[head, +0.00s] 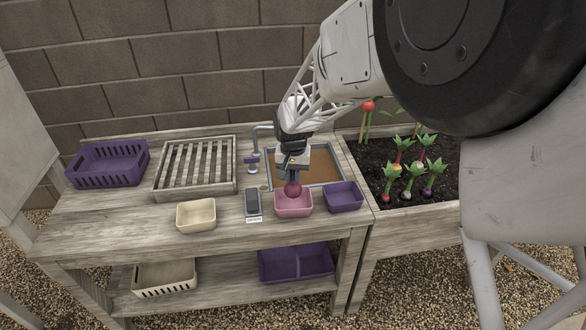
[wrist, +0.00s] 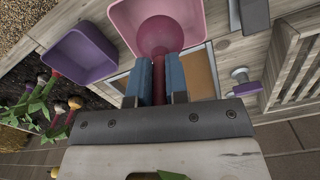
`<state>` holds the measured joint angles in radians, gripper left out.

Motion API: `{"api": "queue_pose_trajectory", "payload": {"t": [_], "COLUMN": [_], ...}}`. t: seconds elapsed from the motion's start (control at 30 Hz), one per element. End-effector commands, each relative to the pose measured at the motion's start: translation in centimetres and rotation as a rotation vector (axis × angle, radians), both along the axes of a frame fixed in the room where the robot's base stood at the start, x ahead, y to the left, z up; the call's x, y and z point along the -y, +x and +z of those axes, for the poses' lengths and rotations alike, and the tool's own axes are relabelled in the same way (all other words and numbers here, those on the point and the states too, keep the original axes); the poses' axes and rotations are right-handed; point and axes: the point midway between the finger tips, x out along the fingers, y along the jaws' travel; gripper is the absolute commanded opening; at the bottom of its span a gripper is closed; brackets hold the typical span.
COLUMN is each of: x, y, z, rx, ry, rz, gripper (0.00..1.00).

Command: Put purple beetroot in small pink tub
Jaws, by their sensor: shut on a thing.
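The beetroot (head: 292,189) is a round purple-red bulb with a reddish stalk. My gripper (head: 293,170) is shut on the stalk, and the bulb hangs below the fingers. In the wrist view the stalk runs between my blue-grey fingers (wrist: 168,82) and the bulb (wrist: 160,35) shows against the inside of the small pink tub (wrist: 124,16). In the head view the bulb overlaps the back part of the pink tub (head: 293,211). I cannot tell whether it touches the tub. The tub stands upright at the front of the wooden bench.
A purple tub (head: 344,197) stands close to the right, a cream tub (head: 196,216) to the left. A dark grey device (head: 253,203) sits beside the pink tub. A tap (head: 253,155), slatted rack (head: 195,168) and purple crate (head: 108,164) are behind. The planted bed (head: 400,215) is right.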

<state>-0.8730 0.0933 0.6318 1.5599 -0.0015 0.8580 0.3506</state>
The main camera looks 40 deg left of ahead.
Motion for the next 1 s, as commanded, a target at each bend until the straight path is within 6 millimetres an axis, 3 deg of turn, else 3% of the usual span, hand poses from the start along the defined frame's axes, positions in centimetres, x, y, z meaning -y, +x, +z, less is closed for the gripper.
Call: {"api": "queue_pose_trajectory", "payload": {"t": [0.47, 0.5, 0.67, 1.0], "x": [-0.02, -0.02, 0.0, 0.0], "y": [0.01, 0.01, 0.01, 0.0], "z": [-0.61, -0.61, -0.62, -0.64], "rx": [0.001, 0.001, 0.001, 0.001], "ry": [0.0, 0.0, 0.0, 0.0], "rz": [0.0, 0.0, 0.0, 0.0], "gripper": [0.0, 0.18, 0.42, 0.45]}}
